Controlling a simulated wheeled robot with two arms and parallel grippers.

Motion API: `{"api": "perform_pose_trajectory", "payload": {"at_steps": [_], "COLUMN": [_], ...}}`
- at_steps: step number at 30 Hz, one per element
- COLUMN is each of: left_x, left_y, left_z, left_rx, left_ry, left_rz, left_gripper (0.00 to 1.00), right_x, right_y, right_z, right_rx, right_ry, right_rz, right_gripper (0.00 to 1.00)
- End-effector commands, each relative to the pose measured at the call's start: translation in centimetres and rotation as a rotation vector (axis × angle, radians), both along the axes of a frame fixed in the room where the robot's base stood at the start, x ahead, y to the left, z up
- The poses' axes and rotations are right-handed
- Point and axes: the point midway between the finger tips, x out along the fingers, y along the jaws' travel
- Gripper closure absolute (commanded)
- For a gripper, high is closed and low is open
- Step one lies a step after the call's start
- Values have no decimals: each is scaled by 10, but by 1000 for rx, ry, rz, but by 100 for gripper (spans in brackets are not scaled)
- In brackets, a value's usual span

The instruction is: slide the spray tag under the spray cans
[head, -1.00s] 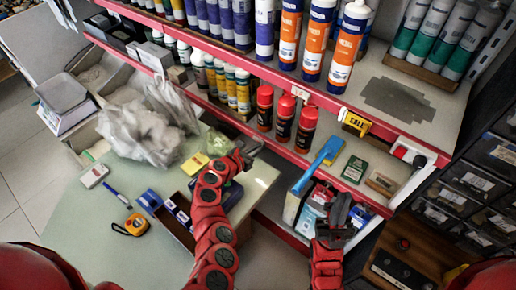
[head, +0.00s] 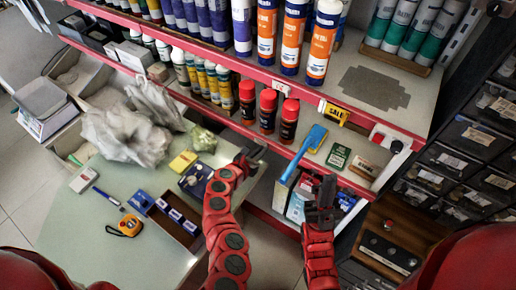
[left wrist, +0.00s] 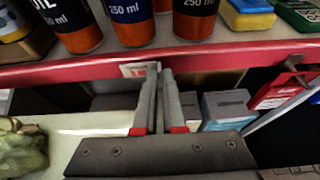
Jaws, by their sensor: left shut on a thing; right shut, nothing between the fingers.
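Several spray cans, black with red caps (head: 268,110), stand in a row on the lower shelf in the head view. Their lower parts with "250 ml" print show in the left wrist view (left wrist: 130,22). My left gripper (head: 260,152) is at the red front rail below the cans. In the left wrist view its fingers (left wrist: 157,72) are shut on a small white tag (left wrist: 139,69), which is against or just in front of the rail (left wrist: 220,58); contact is unclear. My right gripper (head: 325,188) is shut and empty, in front of the shelf to the right.
Boxes (head: 298,207) stand below the shelf. The table (head: 75,225) holds a tape measure (head: 125,226) and a brown tray (head: 175,230). Dark drawers (head: 470,150) stand at right.

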Motion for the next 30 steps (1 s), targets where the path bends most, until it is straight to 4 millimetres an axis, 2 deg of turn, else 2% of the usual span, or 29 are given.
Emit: {"api": "perform_pose_trajectory", "payload": {"at_steps": [1, 3, 7, 20, 30], "left_x": [0, 0, 0, -4, -38], "left_y": [0, 0, 0, 2, 27], "left_z": [-1, -1, -1, 2, 19], "left_rx": [1, 1, 1, -3, -2], "left_ry": [1, 1, 1, 0, 0], "left_rz": [0, 0, 0, -2, 4], "left_gripper": [100, 84, 62, 62, 62], "right_x": [0, 0, 0, 0, 0], "right_y": [0, 0, 0, 0, 0], "right_z": [0, 0, 0, -1, -4], "right_rx": [0, 0, 0, 0, 0], "right_ry": [0, 0, 0, 0, 0], "right_rz": [0, 0, 0, 0, 0], "right_gripper": [100, 100, 100, 100, 100]}}
